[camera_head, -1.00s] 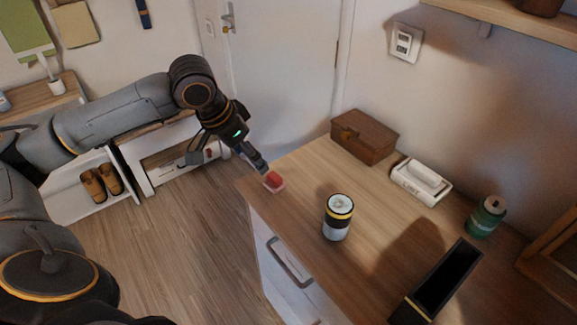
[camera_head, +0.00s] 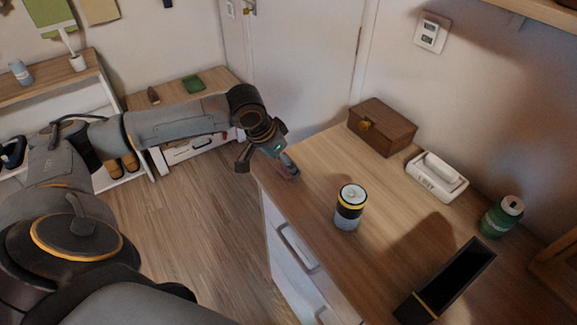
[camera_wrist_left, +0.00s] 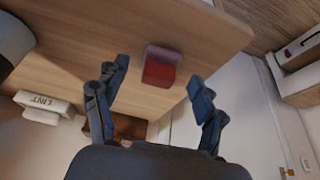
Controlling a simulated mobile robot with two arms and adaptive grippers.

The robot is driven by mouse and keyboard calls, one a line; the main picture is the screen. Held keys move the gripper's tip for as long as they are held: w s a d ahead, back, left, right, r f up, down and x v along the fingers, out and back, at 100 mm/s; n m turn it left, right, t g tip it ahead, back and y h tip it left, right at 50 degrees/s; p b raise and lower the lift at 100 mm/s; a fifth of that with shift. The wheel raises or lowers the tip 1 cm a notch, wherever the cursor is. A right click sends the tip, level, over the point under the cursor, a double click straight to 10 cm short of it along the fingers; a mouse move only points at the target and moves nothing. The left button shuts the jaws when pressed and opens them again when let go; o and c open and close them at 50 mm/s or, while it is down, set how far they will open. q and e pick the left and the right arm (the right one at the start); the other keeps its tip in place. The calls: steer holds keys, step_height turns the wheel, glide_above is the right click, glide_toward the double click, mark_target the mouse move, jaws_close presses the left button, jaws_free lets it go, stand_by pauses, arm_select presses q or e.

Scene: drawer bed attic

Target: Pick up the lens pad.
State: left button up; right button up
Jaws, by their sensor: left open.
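The lens pad looks like a small red block with a paler pink side (camera_wrist_left: 161,70). In the left wrist view it lies on the wooden dresser top near its edge, between my two spread fingers and ahead of them. My left gripper (camera_head: 268,168) is open and empty at the dresser's far left corner. It also shows in the left wrist view (camera_wrist_left: 158,78). In the head view the gripper hides most or all of the pad. My right gripper is not in view.
On the dresser top (camera_head: 310,195) stand a yellow-banded canister (camera_head: 348,210), a brown box (camera_head: 382,127), a white case marked LINT (camera_head: 437,177), a green can (camera_head: 501,217) and a long black open box (camera_head: 450,280). The wall is behind; floor lies left.

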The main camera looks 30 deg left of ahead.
arm_select(q)
steer(key=shift+x, duration=0.95)
steer(key=shift+w, duration=0.1)
steer(key=shift+c, duration=0.4)
steer(key=c, duration=1)
steer(key=shift+o, duration=0.2)
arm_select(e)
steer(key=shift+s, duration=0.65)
arm_select(q)
steer(key=shift+r, duration=0.1)
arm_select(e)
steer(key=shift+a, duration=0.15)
